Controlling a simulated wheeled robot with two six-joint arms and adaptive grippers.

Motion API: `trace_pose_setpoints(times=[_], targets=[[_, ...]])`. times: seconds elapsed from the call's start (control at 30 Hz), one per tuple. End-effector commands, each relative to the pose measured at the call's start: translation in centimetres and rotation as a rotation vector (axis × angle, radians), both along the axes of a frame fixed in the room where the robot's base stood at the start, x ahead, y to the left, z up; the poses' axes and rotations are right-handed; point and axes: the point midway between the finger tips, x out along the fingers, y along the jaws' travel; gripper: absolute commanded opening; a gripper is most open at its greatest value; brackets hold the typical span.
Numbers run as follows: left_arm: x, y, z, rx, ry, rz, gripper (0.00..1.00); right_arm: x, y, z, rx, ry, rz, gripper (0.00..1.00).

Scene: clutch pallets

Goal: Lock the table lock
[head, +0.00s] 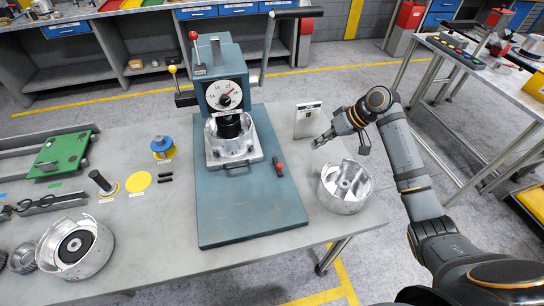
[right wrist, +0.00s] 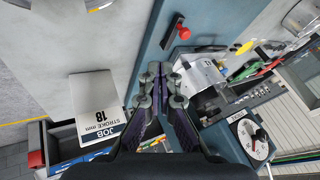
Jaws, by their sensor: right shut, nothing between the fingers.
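The table lock appears to be the small dark lever with a red end (head: 279,165) on the blue press base, right of the clamped silver housing. It also shows in the right wrist view as a dark lever with a red knob (right wrist: 174,32), beyond and slightly right of the fingertips. My right gripper (head: 318,142) is over the bench to the right of the lever, apart from it. In the wrist view its fingers (right wrist: 161,70) are together with nothing between them. My left gripper is not in view.
The press (head: 222,75) with its dial stands left of the lever. A job card (head: 308,121) reading stroke 18 mm stands behind my right gripper. A silver housing (head: 345,190) sits on the bench in front of it. The front of the blue base (head: 250,215) is clear.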

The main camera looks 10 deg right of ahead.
Motion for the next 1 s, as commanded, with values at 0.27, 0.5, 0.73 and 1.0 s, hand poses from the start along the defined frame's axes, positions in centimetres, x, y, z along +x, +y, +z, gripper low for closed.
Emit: trace_pose_setpoints(times=[0.27, 0.5, 0.73, 1.0], targets=[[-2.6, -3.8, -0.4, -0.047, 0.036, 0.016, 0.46, 0.0, 0.0, -0.1, -0.001, 0.002, -0.002, 0.00], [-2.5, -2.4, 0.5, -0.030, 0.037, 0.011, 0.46, 0.8, 1.6, -2.3, 0.005, 0.004, -0.002, 0.00], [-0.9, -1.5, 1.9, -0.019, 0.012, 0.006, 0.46, 2.1, 4.3, -6.4, 0.004, 0.005, -0.002, 0.00], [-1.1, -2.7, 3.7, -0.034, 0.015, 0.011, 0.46, 2.1, 7.8, -8.1, 0.001, 0.001, 0.000, 0.00]])
